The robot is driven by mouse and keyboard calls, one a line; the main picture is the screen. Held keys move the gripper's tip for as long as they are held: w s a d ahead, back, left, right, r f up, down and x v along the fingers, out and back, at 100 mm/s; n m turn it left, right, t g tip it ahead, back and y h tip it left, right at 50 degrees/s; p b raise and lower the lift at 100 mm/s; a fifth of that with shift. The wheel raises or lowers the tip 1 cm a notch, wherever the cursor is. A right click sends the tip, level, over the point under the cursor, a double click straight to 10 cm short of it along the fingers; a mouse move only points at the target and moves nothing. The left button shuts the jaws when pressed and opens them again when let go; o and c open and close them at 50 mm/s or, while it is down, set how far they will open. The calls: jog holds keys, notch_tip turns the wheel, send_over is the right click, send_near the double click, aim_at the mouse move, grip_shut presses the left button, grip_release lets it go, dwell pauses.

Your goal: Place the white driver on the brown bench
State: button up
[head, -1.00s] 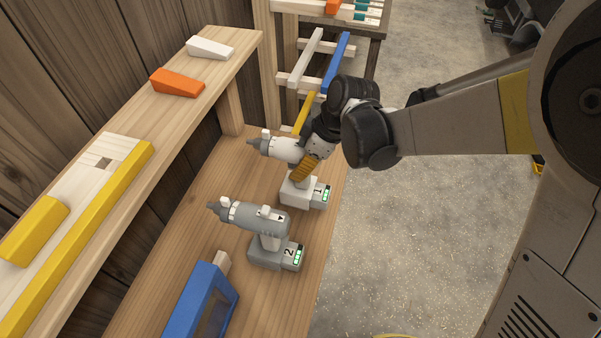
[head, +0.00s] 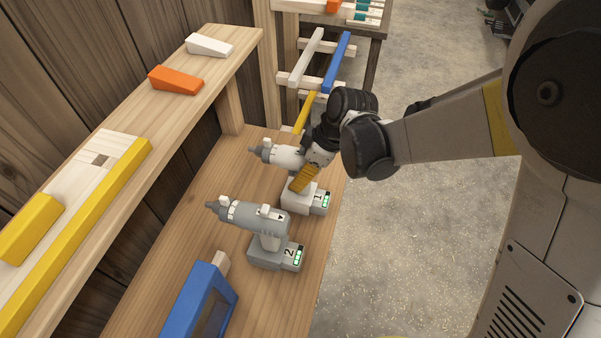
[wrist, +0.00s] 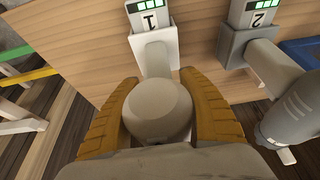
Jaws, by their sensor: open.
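The white driver (head: 300,196), marked 1, stands upright on the light brown wooden bench (head: 185,250), near its right edge. In the wrist view the round rear of the white driver (wrist: 158,108) lies between the two yellow-orange fingers. My gripper (head: 303,178) is around the driver's body from above, with its fingers open. It also shows in the wrist view (wrist: 158,100). The fingers lie close on both sides; whether they touch the driver is hard to tell. The far finger is hidden in the head view.
A grey driver (head: 262,228) marked 2 stands close by on the same bench. A blue frame (head: 200,300) lies nearer. A raised shelf (head: 135,125) on the left holds wedges and yellow pieces. A rack with bars (head: 318,75) and another table (head: 375,30) stand beyond. Floor at right is clear.

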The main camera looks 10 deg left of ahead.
jog(key=p+v, duration=0.3)
jog(key=v, duration=0.9)
jog(key=shift+r, duration=0.25)
jog(key=s+d+r+m+t+h, duration=0.1)
jog(key=s+d+r+m+t, duration=0.1)
jog(key=d+m, duration=0.3)
jog(key=s+d+r+m+t+h, duration=0.2)
jog(key=s+d+m, duration=0.3)
jog(key=d, duration=0.6)
jog(key=s+d+r+m+t+h, duration=0.1)
jog(key=s+d+r+m+t, duration=0.1)
jog(key=d+m, duration=0.5)
jog(key=shift+s+d+r+t+h, duration=0.3)
jog(key=shift+s+d+r+t, duration=0.15)
jog(key=shift+s+d, duration=0.35)
notch_tip(320, 180, down, 9)
jog(key=b, duration=0.9)
